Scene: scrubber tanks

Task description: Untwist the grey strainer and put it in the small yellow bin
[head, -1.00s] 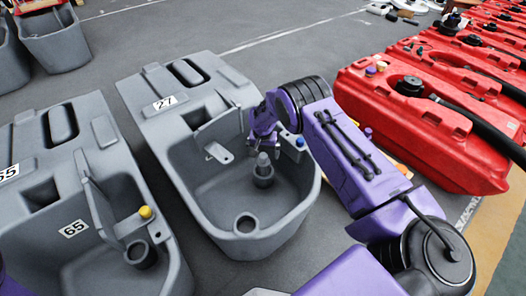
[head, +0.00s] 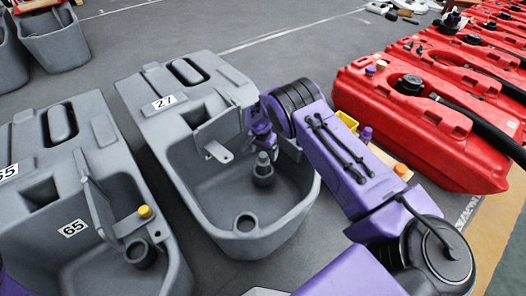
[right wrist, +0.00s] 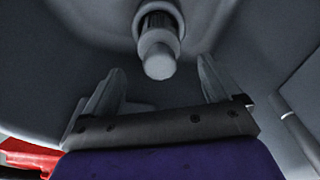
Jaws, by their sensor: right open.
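The grey strainer (head: 263,170) stands upright on the floor of the grey tank marked 27 (head: 195,147). It also shows in the right wrist view (right wrist: 159,48), just beyond the fingertips and roughly centred between them. My right gripper (head: 264,145) is open and empty, reaching into the tank above the strainer; its two fingers (right wrist: 158,85) are spread in the right wrist view. I cannot tell whether they touch it. A small yellow bin (head: 347,120) shows partly behind my right forearm; most of it is hidden. My left gripper is not in view.
A grey tank marked 65 (head: 60,190) stands to the left, with a yellow knob (head: 145,211). A raised flap (head: 215,135) stands in tank 27 beside my gripper. Red tanks (head: 430,120) line the right.

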